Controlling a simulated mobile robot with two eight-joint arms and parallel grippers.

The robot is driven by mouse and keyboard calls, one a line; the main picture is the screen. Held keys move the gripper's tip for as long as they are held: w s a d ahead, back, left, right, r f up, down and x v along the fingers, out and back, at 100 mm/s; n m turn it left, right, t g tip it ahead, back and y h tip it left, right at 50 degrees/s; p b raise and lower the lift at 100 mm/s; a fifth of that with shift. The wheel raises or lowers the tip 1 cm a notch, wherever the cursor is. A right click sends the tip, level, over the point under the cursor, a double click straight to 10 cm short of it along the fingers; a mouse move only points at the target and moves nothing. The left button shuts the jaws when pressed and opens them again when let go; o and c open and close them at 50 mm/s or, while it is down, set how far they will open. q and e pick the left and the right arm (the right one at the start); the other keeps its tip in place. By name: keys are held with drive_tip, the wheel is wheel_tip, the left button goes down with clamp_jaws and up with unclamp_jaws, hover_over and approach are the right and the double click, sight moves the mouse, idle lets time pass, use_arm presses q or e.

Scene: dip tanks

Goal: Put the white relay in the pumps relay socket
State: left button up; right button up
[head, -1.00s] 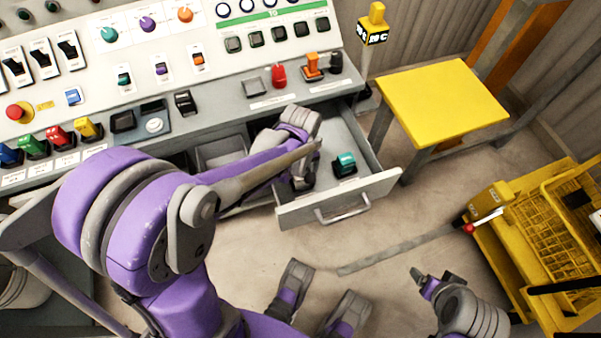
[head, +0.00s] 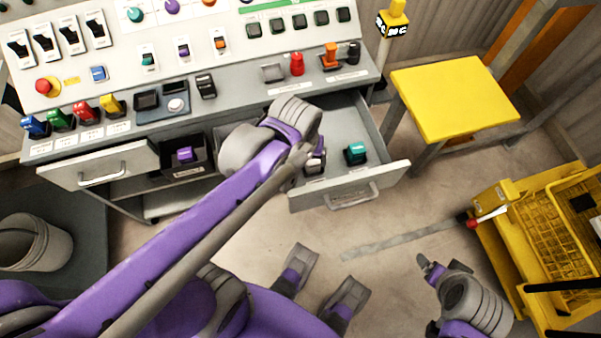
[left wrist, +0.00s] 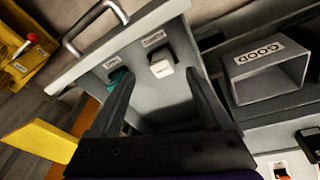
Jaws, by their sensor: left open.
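The white relay (left wrist: 161,67) sits in the open drawer (head: 382,172), which shows its front wall and handle. In the left wrist view it lies between and just beyond the tips of my left gripper (left wrist: 160,80), which is open and empty. In the head view my left gripper (head: 312,158) is low in the drawer, partly hidden by my own arm. A teal relay (head: 356,153) stands to its right in the drawer. My right gripper (head: 438,270) is at lower right, apart from everything.
Red (head: 297,64) and orange (head: 330,58) pieces stand on the ledge. A grey bin marked GOOD (left wrist: 265,70) is beside the drawer. A purple piece (head: 185,154) sits in a dark bin. A yellow table (head: 455,98) and yellow cart (head: 495,200) stand right.

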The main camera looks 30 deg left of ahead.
use_arm(q)
drive_tip(key=s+m, duration=0.1)
drive_tip(key=s, duration=0.1)
drive_tip(key=s+d+f+m+t, duration=0.1)
drive_tip(key=m, duration=0.1)
drive_tip(key=s+m+t, duration=0.1)
drive_tip(key=s+m, duration=0.1)
drive_tip(key=shift+s+d+f, duration=0.15)
drive_tip(key=shift+s+f, duration=0.15)
idle(0.8)
